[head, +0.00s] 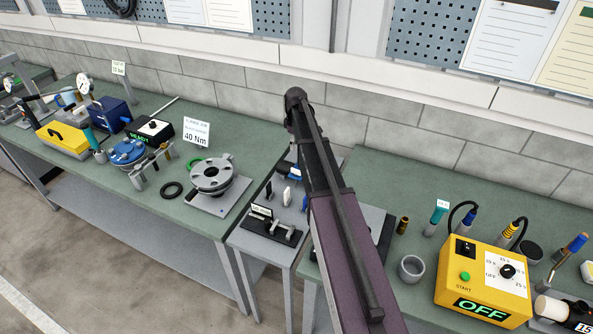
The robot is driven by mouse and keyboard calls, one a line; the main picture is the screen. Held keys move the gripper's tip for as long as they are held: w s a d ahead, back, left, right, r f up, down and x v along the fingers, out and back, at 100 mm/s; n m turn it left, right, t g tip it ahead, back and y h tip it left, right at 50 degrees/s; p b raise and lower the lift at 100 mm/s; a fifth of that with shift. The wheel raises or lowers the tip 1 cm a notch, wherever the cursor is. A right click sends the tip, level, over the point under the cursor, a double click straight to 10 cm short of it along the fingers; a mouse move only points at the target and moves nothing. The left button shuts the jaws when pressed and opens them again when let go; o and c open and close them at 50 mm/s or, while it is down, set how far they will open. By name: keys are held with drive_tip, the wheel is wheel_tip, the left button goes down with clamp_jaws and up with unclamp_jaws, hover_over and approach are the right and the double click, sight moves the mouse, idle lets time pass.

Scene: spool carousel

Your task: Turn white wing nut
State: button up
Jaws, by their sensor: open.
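A small white upright piece (287,196), which looks like the white wing nut, stands on the narrow grey stand (247,238) between the two benches. My dark arm link rises from the bottom centre and covers the right part of this stand. My gripper cannot be made out; the arm hides what lies behind it.
A black fixture with a grey bar (271,229) sits at the stand's front. The left bench holds a round grey flange (212,174) and a black ring (172,190). The right bench holds a yellow box reading OFF (484,280) and a grey cup (411,268).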

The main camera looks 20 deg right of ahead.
sight(296, 171)
drive_tip(key=shift+f+b, duration=6.35)
drive_tip(key=shift+f, duration=0.15)
clamp_jaws()
drive_tip(key=shift+d, duration=0.1)
